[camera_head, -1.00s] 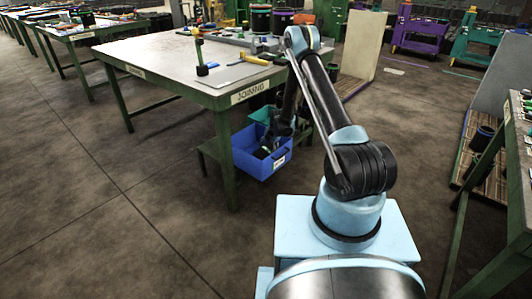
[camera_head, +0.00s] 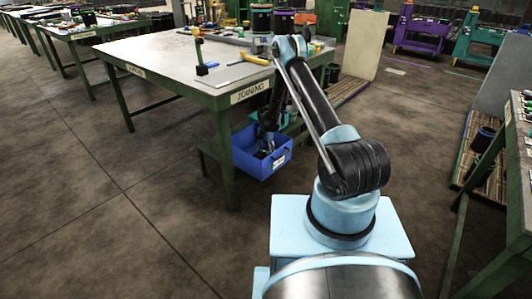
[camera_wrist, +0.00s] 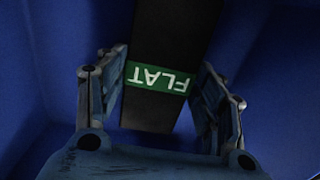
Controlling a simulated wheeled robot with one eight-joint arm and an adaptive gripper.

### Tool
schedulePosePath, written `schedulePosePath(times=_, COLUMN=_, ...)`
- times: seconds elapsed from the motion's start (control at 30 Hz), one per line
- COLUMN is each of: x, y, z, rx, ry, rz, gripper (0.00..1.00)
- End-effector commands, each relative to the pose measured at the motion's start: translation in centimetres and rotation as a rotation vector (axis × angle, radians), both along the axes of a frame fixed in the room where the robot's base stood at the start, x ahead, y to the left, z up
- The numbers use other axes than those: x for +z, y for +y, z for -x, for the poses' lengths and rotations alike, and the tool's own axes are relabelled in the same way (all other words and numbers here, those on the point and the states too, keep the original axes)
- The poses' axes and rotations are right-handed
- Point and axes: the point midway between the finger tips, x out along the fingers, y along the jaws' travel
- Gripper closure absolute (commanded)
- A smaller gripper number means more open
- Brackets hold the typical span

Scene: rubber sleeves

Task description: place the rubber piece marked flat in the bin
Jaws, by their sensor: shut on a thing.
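A black rubber piece (camera_wrist: 172,45) with a green band marked FLAT, upside down in the wrist view, is between the two fingers of my gripper (camera_wrist: 160,95). The gripper is shut on it. Blue walls of the bin (camera_wrist: 270,60) surround the piece and fingers in the wrist view. In the head view the blue bin (camera_head: 254,163) sits on the low shelf under the table marked JOINING. My gripper (camera_head: 266,148) reaches down into its opening there, small and dark. Whether the piece touches the bin floor cannot be told.
The JOINING table (camera_head: 170,58) stands above and left of the bin, with tools and a yellow-handled item (camera_head: 257,60) on top. A green bin (camera_head: 290,122) is behind the blue one. Open floor (camera_head: 100,210) lies at left.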

Motion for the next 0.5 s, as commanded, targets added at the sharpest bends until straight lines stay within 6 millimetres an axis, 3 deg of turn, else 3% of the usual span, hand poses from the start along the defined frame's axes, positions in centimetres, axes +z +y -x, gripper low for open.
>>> schedulePosePath(times=0.5, x=-1.2, y=0.0, z=0.0, rx=0.0, ry=0.0, rz=0.0, gripper=0.7)
